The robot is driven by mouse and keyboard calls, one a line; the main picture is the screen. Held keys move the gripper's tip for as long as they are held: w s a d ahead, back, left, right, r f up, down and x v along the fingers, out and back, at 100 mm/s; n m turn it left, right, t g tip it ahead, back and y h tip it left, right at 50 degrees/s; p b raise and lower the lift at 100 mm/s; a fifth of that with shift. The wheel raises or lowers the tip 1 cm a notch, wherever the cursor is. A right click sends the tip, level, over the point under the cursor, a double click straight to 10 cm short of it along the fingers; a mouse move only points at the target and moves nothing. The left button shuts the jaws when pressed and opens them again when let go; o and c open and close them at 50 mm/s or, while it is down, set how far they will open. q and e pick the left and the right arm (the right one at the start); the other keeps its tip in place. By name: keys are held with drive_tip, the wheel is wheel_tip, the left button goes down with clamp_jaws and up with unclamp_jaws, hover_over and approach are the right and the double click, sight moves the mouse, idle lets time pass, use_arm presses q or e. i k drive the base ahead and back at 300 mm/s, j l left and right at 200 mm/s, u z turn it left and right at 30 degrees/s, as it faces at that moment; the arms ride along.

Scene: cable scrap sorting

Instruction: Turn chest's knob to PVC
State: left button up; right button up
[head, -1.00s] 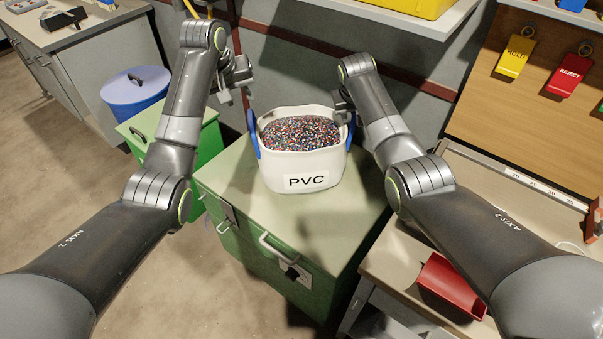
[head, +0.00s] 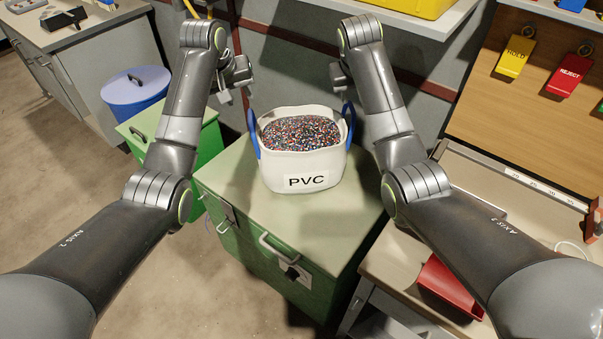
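The green chest (head: 230,185) stands in the middle, its lid closed. On its front face are a light handle (head: 276,250) and a small dark knob on a pale plate (head: 294,273); its setting is too small to read. A white tub labelled PVC (head: 303,170), full of mixed coloured granules, stands on the lid with its blue handles upright. My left gripper (head: 235,92) is above and behind the tub's left side, apart from it. My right gripper (head: 343,88) is above and behind the tub's right side, mostly hidden by its arm. Both are small, with finger gaps unclear.
A green bin (head: 205,145) and a blue lidded drum (head: 135,90) stand left of the chest. A workbench with a red scoop-like tray (head: 450,285) is close on the right. Yellow HOLD (head: 515,55) and red REJECT (head: 570,75) tags hang behind. Floor is clear front left.

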sight(291, 274)
drive_tip(key=k+j, duration=0.8)
drive_tip(key=j, duration=0.15)
